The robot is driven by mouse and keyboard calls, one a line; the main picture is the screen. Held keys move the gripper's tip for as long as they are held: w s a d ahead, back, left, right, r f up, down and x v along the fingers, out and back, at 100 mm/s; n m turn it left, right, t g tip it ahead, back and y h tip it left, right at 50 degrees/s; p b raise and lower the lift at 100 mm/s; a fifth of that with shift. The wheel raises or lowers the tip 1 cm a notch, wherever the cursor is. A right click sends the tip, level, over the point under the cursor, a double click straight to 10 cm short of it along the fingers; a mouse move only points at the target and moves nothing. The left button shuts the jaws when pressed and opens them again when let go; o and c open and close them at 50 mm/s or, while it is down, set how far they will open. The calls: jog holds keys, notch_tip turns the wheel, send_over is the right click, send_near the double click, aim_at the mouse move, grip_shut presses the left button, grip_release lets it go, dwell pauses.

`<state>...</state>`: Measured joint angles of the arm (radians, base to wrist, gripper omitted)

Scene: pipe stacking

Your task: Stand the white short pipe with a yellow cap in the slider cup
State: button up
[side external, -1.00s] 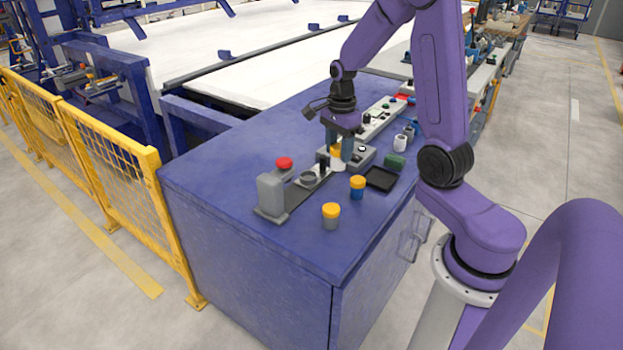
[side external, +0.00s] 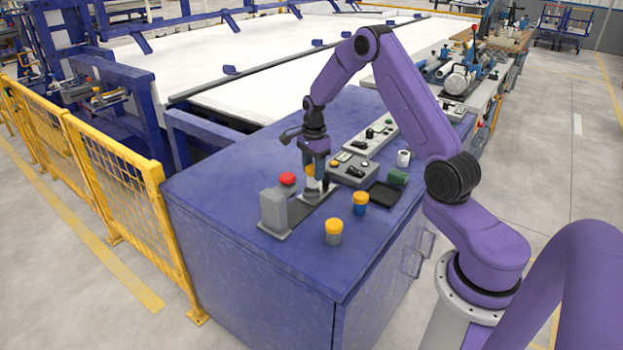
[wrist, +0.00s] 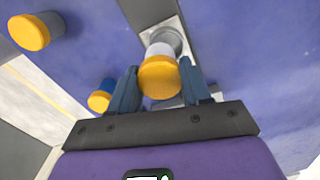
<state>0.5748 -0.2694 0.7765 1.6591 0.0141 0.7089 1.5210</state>
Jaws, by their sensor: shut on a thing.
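My gripper (side external: 314,178) is shut on the white short pipe with a yellow cap (side external: 311,184). It points straight down and holds the pipe upright, cap up. In the wrist view, the yellow cap (wrist: 160,78) sits between the two fingers (wrist: 159,88), with the white body below it. The grey slider cup (side external: 311,198) is directly beneath the pipe. In the wrist view the cup's round rim (wrist: 178,36) shows just behind the pipe's lower end. I cannot tell whether the lower end is inside the cup or just above it.
The slider's grey end block (side external: 274,209) and red knob (side external: 288,179) stand left of my gripper. A grey pipe (side external: 333,232) and a blue pipe (side external: 360,204), both yellow-capped, stand in front. A black tray (side external: 387,196) and control box (side external: 353,171) are to the right.

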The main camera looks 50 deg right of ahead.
aim_at(311, 178)
jog(key=shift+w+d+f, duration=0.15)
jog(key=shift+w+f, duration=0.15)
jog(key=shift+f, duration=0.1)
jog(key=shift+w+f, duration=0.15)
jog(key=shift+f, duration=1.6)
jog(key=o, duration=1.1)
jog(key=shift+f, duration=0.1)
jog(key=shift+c, duration=0.2)
